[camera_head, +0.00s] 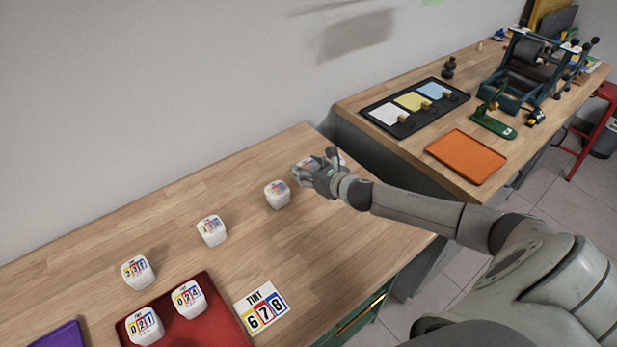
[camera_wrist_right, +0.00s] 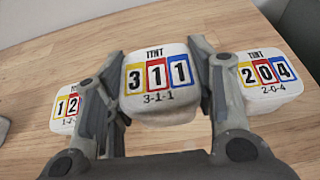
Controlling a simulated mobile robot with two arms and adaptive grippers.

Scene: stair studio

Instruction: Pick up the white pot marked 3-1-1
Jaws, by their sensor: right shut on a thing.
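The white pot marked 3-1-1 (camera_wrist_right: 160,82) sits upright between the two fingers of my right gripper (camera_wrist_right: 160,95) in the wrist view, and the gripper is shut on it. In the head view my right gripper (camera_head: 318,176) is over the far end of the near wooden table, and its hand largely hides the pot. I cannot tell whether the pot touches the table. A white pot marked 2-0-4 (camera_wrist_right: 268,82) stands just right of the gripper in the wrist view. Another white pot (camera_wrist_right: 66,108) is at its left, partly covered by a finger. My left gripper is not in view.
More white pots stand along the table, including one (camera_head: 277,194) close to the gripper and one (camera_head: 211,231) farther left. A red tray (camera_head: 225,325) holds two pots beside a 6-7-8 card (camera_head: 262,307). A second table holds an orange tray (camera_head: 466,157).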

